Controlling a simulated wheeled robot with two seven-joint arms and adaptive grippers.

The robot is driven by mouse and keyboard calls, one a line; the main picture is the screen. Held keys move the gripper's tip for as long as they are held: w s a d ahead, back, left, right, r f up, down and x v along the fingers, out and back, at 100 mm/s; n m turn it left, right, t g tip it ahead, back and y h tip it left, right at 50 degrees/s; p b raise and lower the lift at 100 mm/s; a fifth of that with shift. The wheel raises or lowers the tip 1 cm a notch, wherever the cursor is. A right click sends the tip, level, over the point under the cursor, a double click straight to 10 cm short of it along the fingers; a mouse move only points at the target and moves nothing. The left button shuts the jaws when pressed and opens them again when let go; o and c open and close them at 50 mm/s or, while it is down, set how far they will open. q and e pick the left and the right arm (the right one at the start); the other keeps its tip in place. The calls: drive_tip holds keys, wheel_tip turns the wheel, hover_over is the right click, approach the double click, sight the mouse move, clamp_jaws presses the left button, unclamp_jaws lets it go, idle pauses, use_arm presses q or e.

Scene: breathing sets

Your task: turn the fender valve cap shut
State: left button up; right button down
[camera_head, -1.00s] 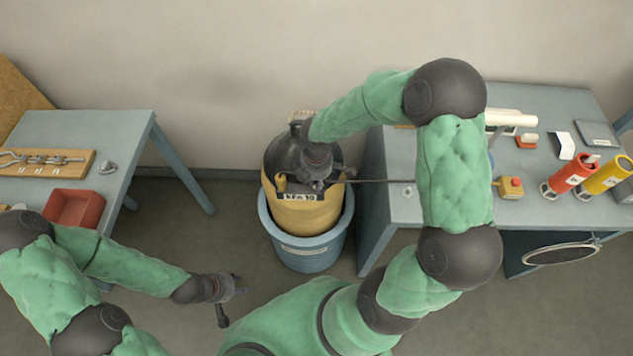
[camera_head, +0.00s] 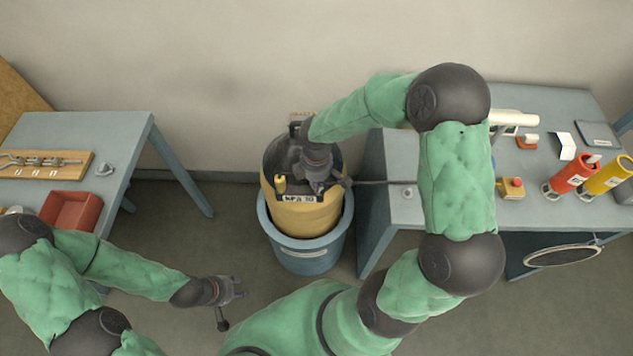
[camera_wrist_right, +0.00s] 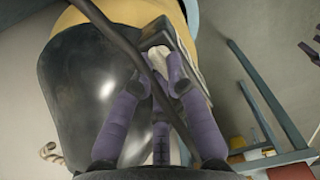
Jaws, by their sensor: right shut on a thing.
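The fender (camera_head: 305,216), a yellow and black rounded body, stands in a blue bucket (camera_head: 303,258) in the head view. My right gripper (camera_head: 318,186) is at its top front edge, beside a small yellow knob (camera_head: 281,184) and above a label (camera_head: 299,198). In the right wrist view, the fingers of my right gripper (camera_wrist_right: 160,75) close around a small pale piece (camera_wrist_right: 158,57), which seems to be the valve cap, in a dark fitting (camera_wrist_right: 170,32). Fingers hide much of it.
A thin dark rod or hose (camera_head: 385,182) runs from the fender to the right table (camera_head: 380,215) and crosses close over the fingers in the wrist view. That table carries red and yellow cylinders (camera_head: 572,174). The left table (camera_head: 120,130) holds a red tray (camera_head: 70,210).

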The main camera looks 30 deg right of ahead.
drive_tip(key=c, duration=1.2)
unclamp_jaws()
wheel_tip(320, 180, up, 12)
